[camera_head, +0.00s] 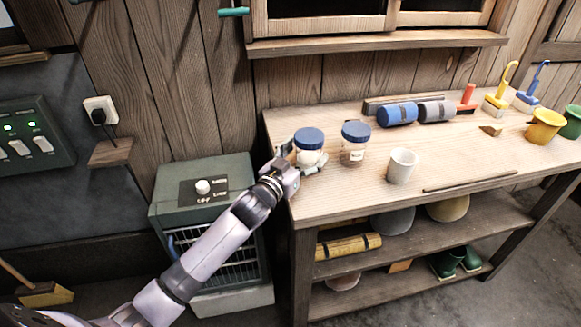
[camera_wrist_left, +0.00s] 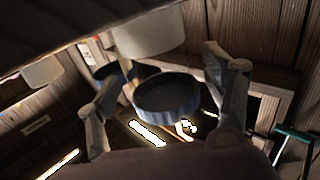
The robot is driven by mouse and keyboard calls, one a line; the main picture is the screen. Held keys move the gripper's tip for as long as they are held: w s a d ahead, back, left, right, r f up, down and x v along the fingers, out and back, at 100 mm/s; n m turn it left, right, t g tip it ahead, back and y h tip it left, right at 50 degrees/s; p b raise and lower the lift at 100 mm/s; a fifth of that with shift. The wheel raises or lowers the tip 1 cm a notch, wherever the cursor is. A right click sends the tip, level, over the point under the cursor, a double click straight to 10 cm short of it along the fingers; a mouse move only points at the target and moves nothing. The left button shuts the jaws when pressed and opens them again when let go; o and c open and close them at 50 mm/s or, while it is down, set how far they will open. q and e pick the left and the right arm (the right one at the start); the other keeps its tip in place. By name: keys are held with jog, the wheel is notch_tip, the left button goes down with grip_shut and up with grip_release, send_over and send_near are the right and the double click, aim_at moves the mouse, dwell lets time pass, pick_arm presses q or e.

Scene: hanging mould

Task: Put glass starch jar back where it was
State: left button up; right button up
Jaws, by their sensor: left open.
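A glass jar with a blue lid and white contents (camera_head: 309,155), which looks like the starch jar, stands upright near the left end of the workbench. My left gripper (camera_head: 309,165) is open, with its fingers on either side of this jar. In the left wrist view the jar's blue lid (camera_wrist_left: 168,97) shows between the two spread fingers (camera_wrist_left: 165,105), apart from both. A second blue-lidded jar (camera_head: 354,146), with brownish contents, stands just right of it. My right gripper is not in view.
A white cup (camera_head: 402,166) stands right of the jars on the workbench (camera_head: 450,150). Blue and grey rollers (camera_head: 397,114) lie behind. A thin dark rod (camera_head: 470,181) lies near the front edge. A wall shelf (camera_head: 375,43) hangs above. A green heater-like box (camera_head: 203,195) stands left of the bench.

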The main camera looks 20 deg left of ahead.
pick_arm(q)
jog(key=s+a, duration=0.1)
jog(key=s, duration=0.8)
jog(key=shift+s+a+b, duration=0.25)
jog(key=shift+a+b, duration=0.15)
jog(key=shift+r, duration=0.1)
